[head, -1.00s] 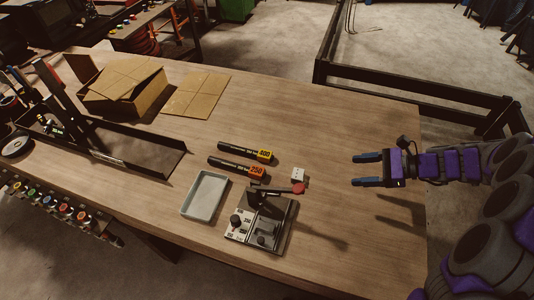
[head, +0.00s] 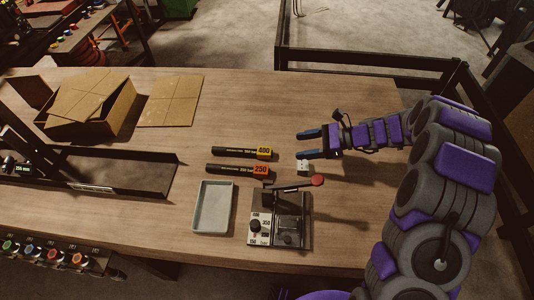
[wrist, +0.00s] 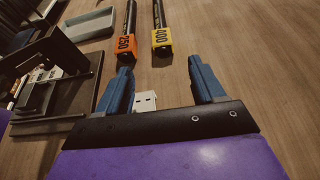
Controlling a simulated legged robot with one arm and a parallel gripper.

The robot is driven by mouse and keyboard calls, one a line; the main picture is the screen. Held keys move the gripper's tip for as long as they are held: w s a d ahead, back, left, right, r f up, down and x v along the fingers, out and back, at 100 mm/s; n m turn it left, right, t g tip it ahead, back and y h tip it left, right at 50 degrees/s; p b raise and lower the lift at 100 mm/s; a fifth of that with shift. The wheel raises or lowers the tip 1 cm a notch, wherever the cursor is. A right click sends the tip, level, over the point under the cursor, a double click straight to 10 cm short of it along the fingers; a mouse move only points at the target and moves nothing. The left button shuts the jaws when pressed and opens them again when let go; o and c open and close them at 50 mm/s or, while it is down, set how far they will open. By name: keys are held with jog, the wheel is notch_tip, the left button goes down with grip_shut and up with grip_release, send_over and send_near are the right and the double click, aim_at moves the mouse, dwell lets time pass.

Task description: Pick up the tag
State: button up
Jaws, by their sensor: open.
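A small white piece with dark marks (head: 302,166), which may be the tag, lies on the wooden table (head: 350,225). In the wrist view the white piece (wrist: 145,101) shows between my fingers, close to the left one and partly hidden by the gripper body. My gripper (head: 304,144) is open and empty, reaching in from the right just over the piece. Two black hoses lie to the left, one with an orange 250 label (head: 260,169), one with a yellow 400 label (head: 263,152). In the wrist view they lie beyond my fingertips (wrist: 163,84).
A small press with a red-knobbed lever (head: 317,180) stands just below my gripper. A grey tray (head: 229,209) is beside it. An open cardboard box (head: 118,112), a flat cardboard sheet (head: 171,101) and a black metal channel (head: 150,184) are farther left. The table right of the press is clear.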

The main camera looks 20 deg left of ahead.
aim_at(266, 151)
jog(key=x, duration=0.3)
jog(key=b+x, duration=0.1)
jog(key=x, duration=0.6)
jog(key=shift+w+a+r, duration=0.2)
jog(key=shift+w+r, duration=0.1)
jog(key=shift+r, duration=0.05)
jog(key=shift+s+d+f+b, duration=0.1)
jog(key=shift+d+b, duration=0.25)
jog(key=shift+b, duration=0.15)
jog(key=shift+s+f+b, duration=0.15)
jog(key=shift+f+b, duration=0.05)
jog(key=shift+b, duration=0.1)
jog(key=x, duration=0.2)
jog(key=b+x, duration=0.1)
jog(key=x, duration=0.2)
jog(key=shift+a+r, duration=0.1)
jog(key=shift+r, duration=0.15)
jog(key=shift+d+r, duration=0.1)
jog(key=shift+d, duration=0.55)
jog(key=c, duration=0.6)
jog(key=shift+a, duration=0.2)
jog(key=c, duration=0.4)
jog(key=shift+a, duration=0.15)
jog(key=shift+c, duration=0.2)
